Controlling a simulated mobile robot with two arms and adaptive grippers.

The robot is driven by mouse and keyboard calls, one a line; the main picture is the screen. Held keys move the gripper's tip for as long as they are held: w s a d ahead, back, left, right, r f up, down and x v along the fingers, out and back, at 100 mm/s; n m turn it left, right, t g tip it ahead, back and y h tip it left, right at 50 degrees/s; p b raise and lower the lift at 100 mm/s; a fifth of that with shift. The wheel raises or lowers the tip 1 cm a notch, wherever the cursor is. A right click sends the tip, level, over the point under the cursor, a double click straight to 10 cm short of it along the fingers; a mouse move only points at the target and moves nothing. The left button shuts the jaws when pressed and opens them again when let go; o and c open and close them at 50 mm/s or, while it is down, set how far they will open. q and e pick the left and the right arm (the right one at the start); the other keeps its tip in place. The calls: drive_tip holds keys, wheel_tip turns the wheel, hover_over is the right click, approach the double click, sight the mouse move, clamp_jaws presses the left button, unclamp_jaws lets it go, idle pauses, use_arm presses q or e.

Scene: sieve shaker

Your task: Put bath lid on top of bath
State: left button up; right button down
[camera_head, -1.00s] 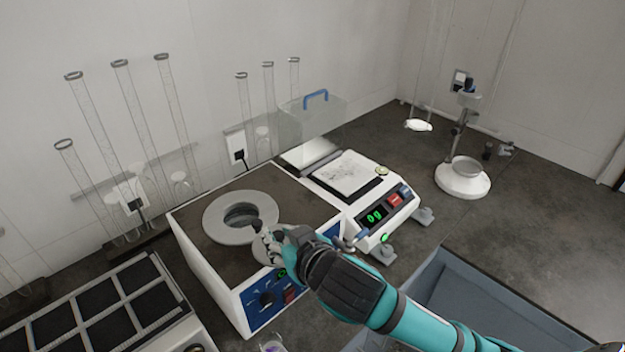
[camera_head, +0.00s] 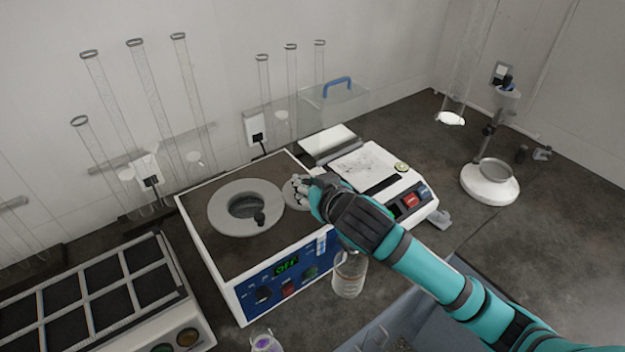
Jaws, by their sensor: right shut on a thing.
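The bath (camera_head: 224,262) is a white box with a brown top and a blue front panel reading "OFF". A grey ring (camera_head: 228,219) surrounds its open round hole. My right gripper (camera_head: 307,193) is shut at the bath's right side. A small grey disc (camera_head: 295,190), which looks like the bath lid, is at its fingertips and partly hidden by them. The disc is beside the ring, not over the hole. My left gripper is not in view.
A balance (camera_head: 375,165) stands right of the bath, close to my right arm. A glass flask (camera_head: 348,280) is in front of the bath. Tall glass tubes (camera_head: 187,90) stand behind, and a black-panelled rack (camera_head: 150,287) is at left. The bench at right is mostly clear.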

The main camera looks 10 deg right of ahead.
drive_tip(key=w, duration=0.1)
drive_tip(key=w+d, duration=0.1)
drive_tip(key=w, duration=0.1)
drive_tip(key=shift+w+d+f+p, duration=0.1)
drive_tip(key=shift+d+p, duration=0.2)
wheel_tip(320, 180, down, 3)
drive_tip(key=shift+p, duration=0.5)
drive_tip(key=shift+f, duration=0.25)
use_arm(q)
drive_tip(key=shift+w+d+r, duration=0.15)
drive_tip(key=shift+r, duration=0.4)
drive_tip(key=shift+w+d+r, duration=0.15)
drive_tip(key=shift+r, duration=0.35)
use_arm(e)
drive_tip(key=shift+f, duration=0.1)
drive_tip(key=shift+f, duration=0.1)
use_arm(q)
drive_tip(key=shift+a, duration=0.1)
use_arm(e)
drive_tip(key=c, duration=1.1)
unclamp_jaws()
